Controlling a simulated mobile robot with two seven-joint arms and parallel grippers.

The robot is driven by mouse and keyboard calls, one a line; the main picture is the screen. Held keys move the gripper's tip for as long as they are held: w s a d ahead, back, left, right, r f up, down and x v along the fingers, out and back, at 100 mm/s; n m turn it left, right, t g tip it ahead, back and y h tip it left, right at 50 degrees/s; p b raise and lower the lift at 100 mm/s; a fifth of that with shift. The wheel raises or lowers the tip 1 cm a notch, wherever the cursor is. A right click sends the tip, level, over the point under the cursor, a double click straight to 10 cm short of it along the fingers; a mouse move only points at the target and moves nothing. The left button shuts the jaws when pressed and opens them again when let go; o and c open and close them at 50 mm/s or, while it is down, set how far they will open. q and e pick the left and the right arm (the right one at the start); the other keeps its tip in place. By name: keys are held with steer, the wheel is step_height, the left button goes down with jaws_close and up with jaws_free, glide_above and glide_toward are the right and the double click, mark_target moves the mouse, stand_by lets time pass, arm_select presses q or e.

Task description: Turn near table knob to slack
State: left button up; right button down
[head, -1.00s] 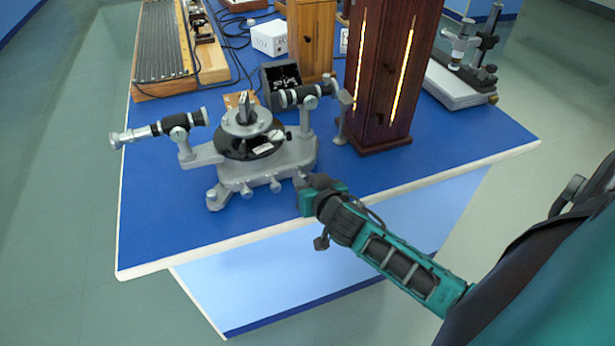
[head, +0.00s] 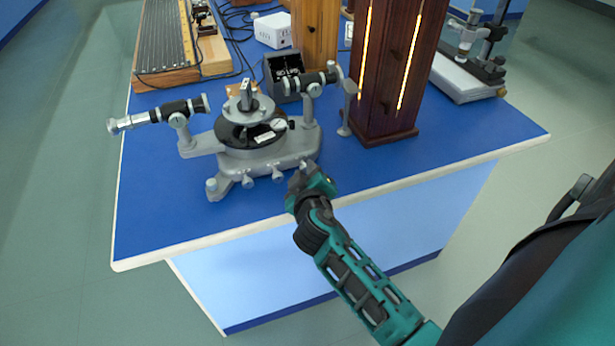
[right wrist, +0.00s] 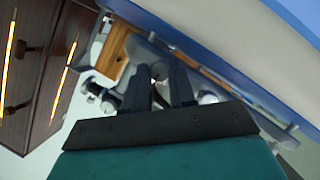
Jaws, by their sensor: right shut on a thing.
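The spectrometer (head: 262,152) stands on the blue bench, with a black round table and a grey prism post at its middle. Several small grey knobs stick out of its front edge, among them a left one (head: 247,181) and a middle one (head: 277,175). My right gripper (head: 304,170) is at the rightmost front knob, which its fingers mostly hide. In the right wrist view the two dark fingers (right wrist: 160,88) are close around a small light piece. They are shut on that knob. My left gripper is not in view.
A dark wooden lamp housing (head: 388,75) with glowing slits stands right of the spectrometer. A telescope tube (head: 158,115) reaches out left and a second tube (head: 305,82) sits behind. The bench front edge (head: 215,238) lies below; blue surface is bare at front left.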

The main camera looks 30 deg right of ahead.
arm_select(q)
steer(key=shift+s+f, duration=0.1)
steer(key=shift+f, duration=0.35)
arm_select(e)
steer(key=shift+n, duration=0.4)
steer(key=c, duration=1.2)
jaws_free()
